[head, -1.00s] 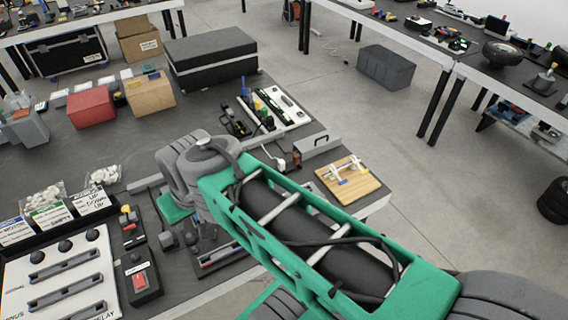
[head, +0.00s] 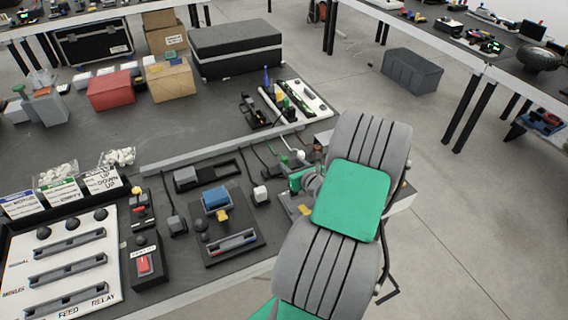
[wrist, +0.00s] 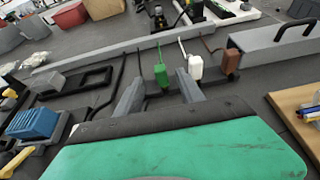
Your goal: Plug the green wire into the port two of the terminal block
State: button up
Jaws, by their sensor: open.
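In the head view, my arm hides most of the gripper. A blue block (head: 215,197) with a yellow part sits on a dark board to the left. I cannot make out port two.
A long grey rail (head: 215,151) runs behind the plugs. A grey handled case (wrist: 270,45) and a wooden board (wrist: 300,110) lie right of them. A white-edged board (head: 312,100) with a blue cone stands farther back.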

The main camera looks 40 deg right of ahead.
aim_at(285, 158)
jog(key=x, duration=0.6)
jog(key=shift+w+p, duration=0.4)
jog(key=shift+r, duration=0.1)
grip_shut()
